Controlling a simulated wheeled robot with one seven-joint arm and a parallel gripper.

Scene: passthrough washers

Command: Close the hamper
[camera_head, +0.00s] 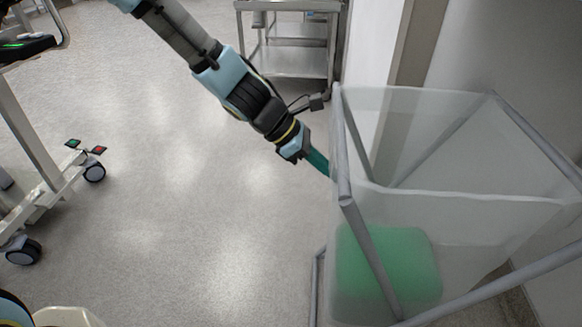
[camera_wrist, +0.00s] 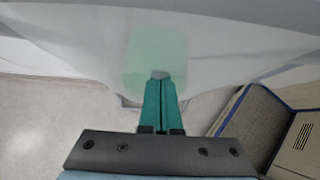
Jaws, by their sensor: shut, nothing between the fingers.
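The hamper (camera_head: 470,222) stands at the right in the head view, with a translucent whitish bag on a grey tube frame. Its top looks open, and I see no lid clearly. A green block-like thing (camera_head: 388,268) shows through the bag, low inside. My gripper (camera_head: 324,167), with teal fingers, is at the hamper's left side, by the upper frame. Its tips are partly hidden there. In the wrist view the fingers (camera_wrist: 160,78) are shut and empty, pointing at the hamper's pale wall (camera_wrist: 225,50). I cannot tell whether they touch it.
A grey metal cart (camera_head: 290,60) stands behind, at the top. A wheeled white stand (camera_head: 45,165) is at the left. A wall (camera_head: 500,55) rises close behind the hamper on the right. The floor (camera_head: 200,200) between the stand and the hamper is clear.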

